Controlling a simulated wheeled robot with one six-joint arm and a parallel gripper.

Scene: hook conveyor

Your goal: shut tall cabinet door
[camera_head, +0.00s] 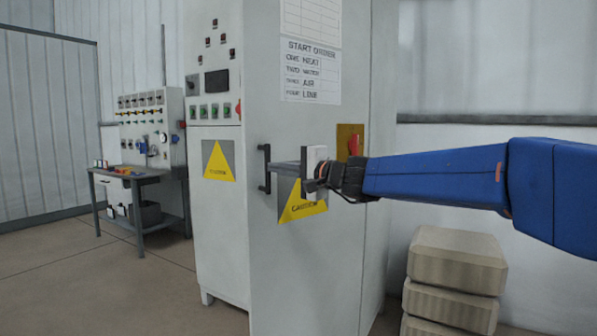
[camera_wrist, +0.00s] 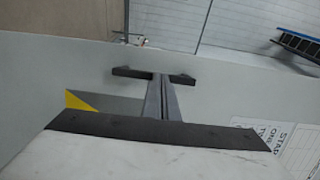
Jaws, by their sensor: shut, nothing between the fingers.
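The tall grey cabinet (camera_head: 262,240) stands in the middle of the head view. Its door face carries a black bar handle (camera_head: 265,168), a yellow caution sign (camera_head: 303,208) and a paper notice (camera_head: 310,70). My gripper (camera_head: 276,167) reaches in from the right with its fingers shut and empty, their tips at or close to the handle. In the wrist view the shut fingers (camera_wrist: 160,78) point at the handle (camera_wrist: 124,72), which shows on both sides of the tips. I cannot tell whether they touch, nor exactly how far the door stands open.
Stacked tan blocks (camera_head: 455,262) stand on the floor right of the cabinet. A grey workbench (camera_head: 140,182) and a control panel (camera_head: 152,125) stand at the back left. The floor (camera_head: 90,285) at the front left is clear. A ladder (camera_wrist: 297,45) shows in the wrist view.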

